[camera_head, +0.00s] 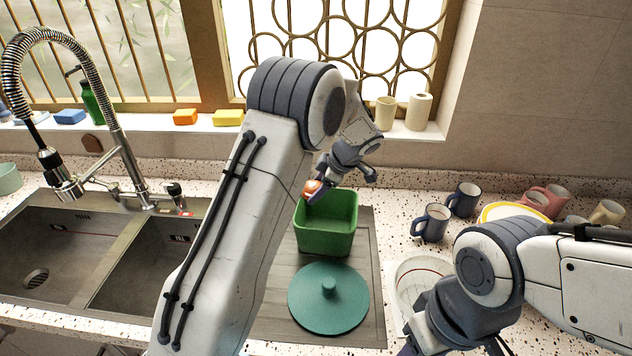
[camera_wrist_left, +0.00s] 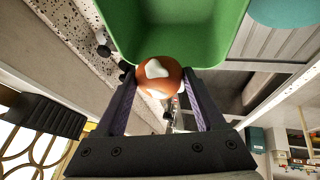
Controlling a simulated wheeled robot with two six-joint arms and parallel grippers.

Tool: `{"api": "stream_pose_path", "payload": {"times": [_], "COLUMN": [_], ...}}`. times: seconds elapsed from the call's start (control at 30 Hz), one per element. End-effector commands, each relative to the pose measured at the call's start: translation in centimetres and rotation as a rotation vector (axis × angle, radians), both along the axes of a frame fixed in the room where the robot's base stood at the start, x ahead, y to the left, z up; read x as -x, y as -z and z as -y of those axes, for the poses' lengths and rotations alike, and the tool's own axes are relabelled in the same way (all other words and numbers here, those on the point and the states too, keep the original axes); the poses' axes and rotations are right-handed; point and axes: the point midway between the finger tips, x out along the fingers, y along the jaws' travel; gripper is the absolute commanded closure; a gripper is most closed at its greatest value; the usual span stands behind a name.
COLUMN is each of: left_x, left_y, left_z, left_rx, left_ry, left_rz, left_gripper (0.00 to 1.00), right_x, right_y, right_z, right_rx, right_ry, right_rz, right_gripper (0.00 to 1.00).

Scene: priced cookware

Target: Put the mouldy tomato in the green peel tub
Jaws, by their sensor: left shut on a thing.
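The mouldy tomato (camera_head: 312,187) is orange-red with a pale patch. My left gripper (camera_head: 318,192) is shut on it and holds it at the back left of the green peel tub (camera_head: 326,238). In the left wrist view the tomato (camera_wrist_left: 160,76) sits between the fingertips of the gripper (camera_wrist_left: 163,90), overlapping the edge of the tub (camera_wrist_left: 180,60). The tub is open and looks empty where its inside shows. My right gripper (camera_head: 415,345) is at the bottom edge of the head view, and its fingers are mostly cut off.
A round teal lid (camera_head: 328,305) with a knob lies in front of the tub on the drainboard (camera_head: 370,270). The sink (camera_head: 60,240) and tall tap (camera_head: 120,150) are at the left. Mugs (camera_head: 432,222) and a white plate (camera_head: 425,280) are at the right.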

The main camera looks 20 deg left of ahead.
Motion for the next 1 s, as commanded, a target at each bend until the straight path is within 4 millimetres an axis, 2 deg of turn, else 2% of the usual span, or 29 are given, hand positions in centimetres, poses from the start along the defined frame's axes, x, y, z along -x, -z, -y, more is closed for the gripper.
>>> {"api": "stream_pose_path", "payload": {"times": [0.1,0.7,0.83,1.0], "left_x": [0.0,0.1,0.0,0.0], "left_y": [2.0,10.2,11.4,11.3], "left_z": [0.1,-0.1,-0.1,-0.2], "left_rx": [-0.002,-0.001,0.0,0.0], "left_ry": [0.003,0.0,0.0,-0.002], "left_rz": [-0.002,-0.002,0.002,0.002], "left_gripper": [0.88,0.88,0.88,0.88], "right_x": [0.0,0.0,0.0,0.0], "right_y": [0.7,2.4,3.4,4.2], "right_z": [0.0,0.0,0.0,0.0], "right_rx": [0.0,0.0,0.0,0.0], "right_ry": [0.0,-0.001,-0.002,-0.002], "right_rz": [0.0,0.0,0.0,0.0], "right_gripper": [0.5,0.5,0.5,0.5]}}
